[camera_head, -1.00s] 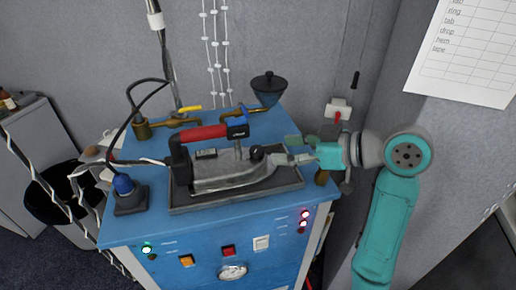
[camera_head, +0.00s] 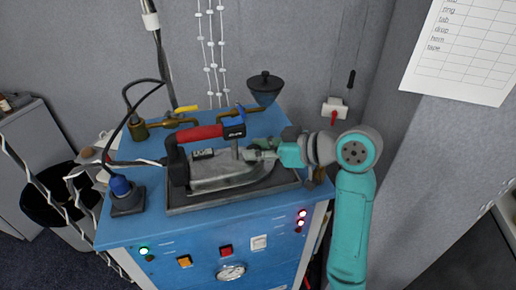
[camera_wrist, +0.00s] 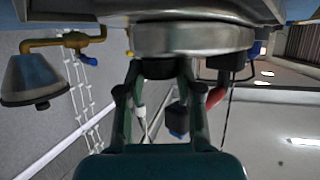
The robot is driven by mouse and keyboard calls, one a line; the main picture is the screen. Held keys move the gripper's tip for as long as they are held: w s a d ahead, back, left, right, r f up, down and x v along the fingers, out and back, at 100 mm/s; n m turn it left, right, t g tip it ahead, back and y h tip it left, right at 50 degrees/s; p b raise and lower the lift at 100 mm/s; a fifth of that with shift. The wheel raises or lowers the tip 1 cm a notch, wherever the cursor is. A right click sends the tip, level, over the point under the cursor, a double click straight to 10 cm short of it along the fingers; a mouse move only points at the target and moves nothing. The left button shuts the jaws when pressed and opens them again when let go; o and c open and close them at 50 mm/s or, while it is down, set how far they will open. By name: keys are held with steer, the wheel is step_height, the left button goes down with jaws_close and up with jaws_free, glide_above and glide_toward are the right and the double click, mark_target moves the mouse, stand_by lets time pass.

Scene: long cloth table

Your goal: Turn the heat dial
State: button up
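A grey steam iron (camera_head: 225,178) with a red handle (camera_head: 200,133) sits on a dark rest on the blue workstation. My gripper (camera_head: 249,155) reaches in from the right at the iron's nose and largely hides the heat dial in the head view. In the wrist view, the black dial (camera_wrist: 163,68) sits against the iron's metal body (camera_wrist: 195,40). The tips of my gripper (camera_wrist: 160,75) stand apart, one on each side of the dial. Whether they press on it cannot be told.
A dark blue-topped fitting (camera_head: 125,195) and cables are at left. Buttons and lights line the front panel (camera_head: 205,262). A grey wall closes the back.

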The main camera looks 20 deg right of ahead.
jaws_close()
steer(key=m+t+h, duration=0.1)
steer(key=h, duration=0.1)
steer(key=m+t+h, duration=0.1)
steer(key=m+h, duration=0.2)
steer(key=m, duration=0.1)
steer(key=shift+s+a+t+h, duration=0.2)
steer(key=shift+a+t+h, duration=0.2)
steer(key=m+h, duration=0.5)
steer(key=shift+a+h, duration=0.15)
steer(key=shift+h, duration=0.15)
steer(key=shift+m, duration=0.3)
steer(key=o, duration=0.8)
jaws_free()
steer(key=shift+w, duration=0.1)
steer(key=shift+c, duration=0.2)
